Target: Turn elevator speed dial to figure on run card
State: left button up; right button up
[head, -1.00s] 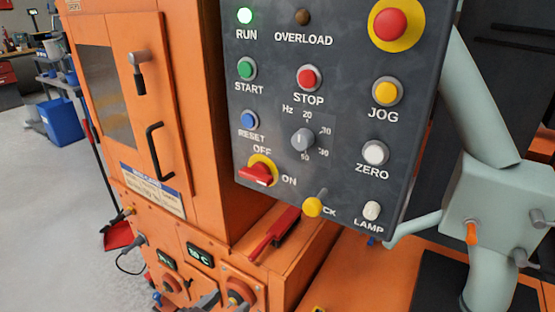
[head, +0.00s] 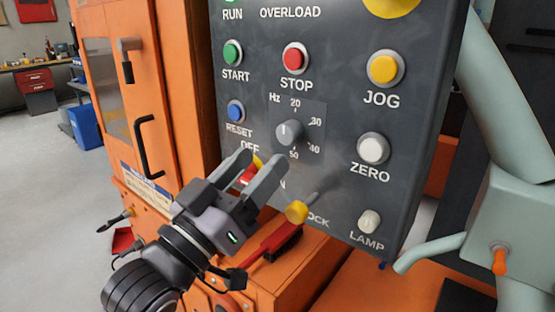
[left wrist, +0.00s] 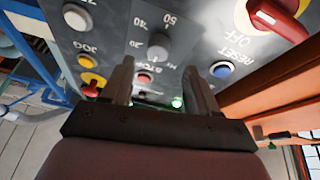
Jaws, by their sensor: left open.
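The grey speed dial (head: 288,132) sits on the dark control panel, inside a Hz scale marked 20, 30, 40 and 50. A pale pointer mark shows on the dial's left part, but its exact reading is hard to tell. My left gripper (head: 262,160) is open and empty, just below and left of the dial, with its fingers pointing up toward the panel. In the left wrist view the dial (left wrist: 158,45) shows beyond the gap between the two fingertips (left wrist: 158,78). I cannot make out a run card. My right gripper is out of view.
The red main switch (head: 248,174) is partly hidden behind my left fingers. The yellow-ended lock lever (head: 297,211) stands close below them. STOP (head: 296,57), RESET (head: 236,111) and ZERO (head: 373,149) buttons surround the dial. An orange cabinet (head: 180,90) stands left of the panel.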

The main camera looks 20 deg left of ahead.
aim_at(284, 136)
pick_arm(q)
jog(key=b+x, duration=0.1)
jog(key=x, duration=0.3)
jog(key=shift+w+d+r+b, duration=0.15)
jog(key=shift+d+r+b, duration=0.05)
jog(key=shift+b, duration=0.2)
jog(key=shift+w+r, duration=0.1)
jog(key=shift+w, duration=0.15)
jog(key=shift+w+d, duration=0.15)
jog(key=shift+w, duration=0.05)
jog(key=c, duration=1)
